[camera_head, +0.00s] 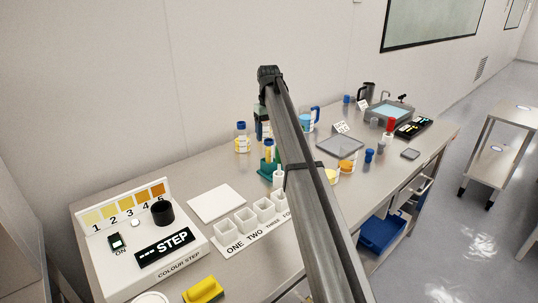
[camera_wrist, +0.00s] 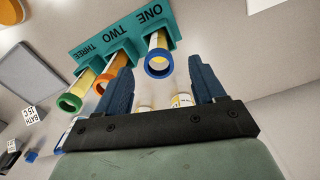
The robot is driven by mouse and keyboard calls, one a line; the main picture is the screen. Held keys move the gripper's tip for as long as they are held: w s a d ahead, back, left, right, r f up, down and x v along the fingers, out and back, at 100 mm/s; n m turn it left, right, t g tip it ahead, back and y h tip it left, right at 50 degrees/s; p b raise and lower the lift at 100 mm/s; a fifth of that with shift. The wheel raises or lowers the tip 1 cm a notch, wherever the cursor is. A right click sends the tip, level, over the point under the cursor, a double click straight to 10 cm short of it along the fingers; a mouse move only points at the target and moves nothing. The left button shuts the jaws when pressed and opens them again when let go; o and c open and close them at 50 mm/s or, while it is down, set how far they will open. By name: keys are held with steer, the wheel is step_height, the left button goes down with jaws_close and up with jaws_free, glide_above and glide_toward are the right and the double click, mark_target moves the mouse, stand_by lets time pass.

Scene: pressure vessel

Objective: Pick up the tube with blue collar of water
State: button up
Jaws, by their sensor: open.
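The tube with a blue collar (camera_wrist: 158,62) stands in the slot marked ONE of a teal rack (camera_wrist: 118,36) in the wrist view. Its collar faces the camera, and pale yellow shows on its body. My gripper (camera_wrist: 161,66) is open and empty, with one dark blue finger to each side of this tube in the picture. I cannot tell whether the fingertips reach its depth. A tube with an orange collar (camera_wrist: 104,84) is in slot TWO and one with a green collar (camera_wrist: 72,100) is in slot THREE. In the head view the rack (camera_head: 266,170) is partly hidden by my arm.
A blue-capped bottle (camera_head: 242,138) stands behind the rack. A row of white cups (camera_head: 244,221), a white pad (camera_head: 216,203) and a colour step box (camera_head: 150,255) are nearer. A grey tray (camera_head: 340,146) and a water bath (camera_head: 390,112) lie to the right.

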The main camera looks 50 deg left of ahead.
mark_target(269, 140)
steer(key=shift+w+a+f, duration=0.1)
steer(key=shift+f, duration=1.55)
steer(key=shift+w+a+f, duration=0.1)
steer(key=shift+f, duration=1.5)
steer(key=c, duration=1.1)
steer(key=shift+r, duration=0.15)
steer(key=shift+c, duration=0.2)
